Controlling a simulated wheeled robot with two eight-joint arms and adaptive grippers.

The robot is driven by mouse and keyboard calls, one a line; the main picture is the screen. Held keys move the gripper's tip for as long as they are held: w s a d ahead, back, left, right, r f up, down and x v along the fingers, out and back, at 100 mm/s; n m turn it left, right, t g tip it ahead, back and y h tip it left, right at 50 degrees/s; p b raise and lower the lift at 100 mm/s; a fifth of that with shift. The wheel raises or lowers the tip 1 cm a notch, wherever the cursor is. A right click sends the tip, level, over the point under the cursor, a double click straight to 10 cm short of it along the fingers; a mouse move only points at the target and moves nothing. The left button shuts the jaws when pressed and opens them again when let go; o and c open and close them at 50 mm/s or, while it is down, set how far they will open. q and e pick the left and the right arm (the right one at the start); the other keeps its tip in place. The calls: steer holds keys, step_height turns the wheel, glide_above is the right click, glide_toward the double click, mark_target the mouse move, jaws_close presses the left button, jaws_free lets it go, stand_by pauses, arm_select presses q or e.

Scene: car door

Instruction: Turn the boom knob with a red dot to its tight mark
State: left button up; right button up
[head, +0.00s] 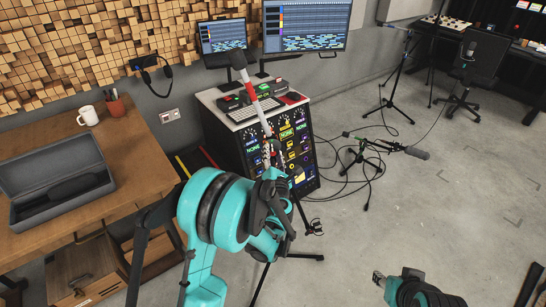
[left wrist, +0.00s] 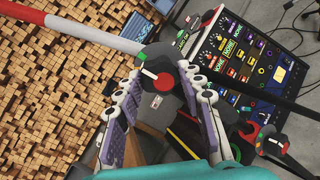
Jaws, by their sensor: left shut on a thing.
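The boom (head: 262,106), a white pole with a red band, slants up from near my left gripper (head: 273,150) in the head view. In the left wrist view the boom (left wrist: 85,33) enters at the upper left and ends at a dark joint. A dark knob with a red dot (left wrist: 163,81) and a pale pointer line sits at that joint. My left gripper (left wrist: 160,74) is shut on this knob, its two fingers on either side.
A rack with a console (head: 262,140) stands behind the boom. A second round knob (left wrist: 271,141) with red and green spots shows at the lower right of the wrist view. A wooden desk (head: 140,150) with an open case is at left. Cables and stands lie on the right floor.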

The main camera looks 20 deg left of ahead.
arm_select(q)
steer(key=shift+m, duration=0.6)
steer(key=o, duration=1.2)
steer(key=shift+c, duration=0.2)
steer(key=v, duration=0.7)
steer(key=shift+s+d, duration=0.1)
steer(key=shift+s, duration=0.1)
